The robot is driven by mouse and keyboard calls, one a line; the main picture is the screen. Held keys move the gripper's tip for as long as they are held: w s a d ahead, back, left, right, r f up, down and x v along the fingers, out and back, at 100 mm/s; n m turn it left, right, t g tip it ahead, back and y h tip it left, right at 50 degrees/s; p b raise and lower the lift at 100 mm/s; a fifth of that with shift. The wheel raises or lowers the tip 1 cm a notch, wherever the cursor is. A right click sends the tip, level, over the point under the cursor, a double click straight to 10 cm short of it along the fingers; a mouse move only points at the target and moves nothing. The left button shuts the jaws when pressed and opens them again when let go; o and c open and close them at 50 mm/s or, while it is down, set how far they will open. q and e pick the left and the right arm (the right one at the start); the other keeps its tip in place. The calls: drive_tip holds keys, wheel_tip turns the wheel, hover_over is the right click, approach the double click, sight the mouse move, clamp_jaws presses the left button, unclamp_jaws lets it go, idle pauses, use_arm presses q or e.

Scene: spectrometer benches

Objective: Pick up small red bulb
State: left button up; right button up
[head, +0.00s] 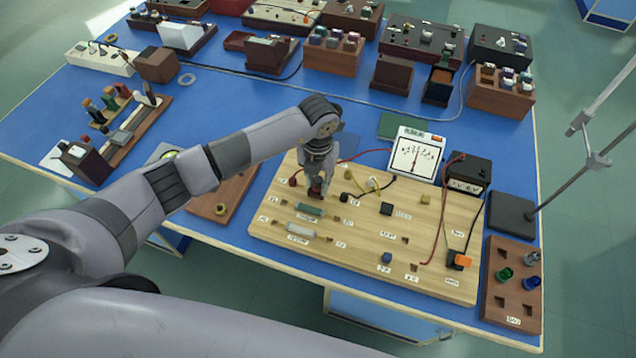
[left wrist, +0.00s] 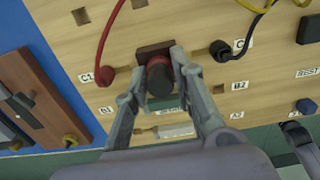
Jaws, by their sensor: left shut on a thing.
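The small red bulb (left wrist: 158,76) shows in the left wrist view as a dark red cylinder between my fingers. It is over or in a dark square socket (left wrist: 155,47) on the wooden circuit board (head: 356,270); I cannot tell whether it is seated or lifted. My left gripper (head: 316,190) points down at the board's left part and is shut on the bulb. The bulb also shows as a small red patch at the fingertips in the head view (head: 315,192). My left gripper shows in the left wrist view too (left wrist: 160,80).
A meter (head: 415,157) and a black power box (head: 466,173) stand behind the board. Red and black wires cross the board. Wooden blocks and instruments fill the blue table's back.

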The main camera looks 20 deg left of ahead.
use_arm(q)
drive_tip(key=shift+r, duration=0.1)
drive_tip(key=shift+c, duration=0.6)
drive_tip(key=shift+w+r, duration=0.1)
drive_tip(key=shift+r, duration=0.4)
wheel_tip(320, 180, up, 17)
drive_tip(key=b, duration=0.4)
wheel_tip(320, 180, up, 5)
drive_tip(key=p, duration=0.2)
hover_over(318, 179)
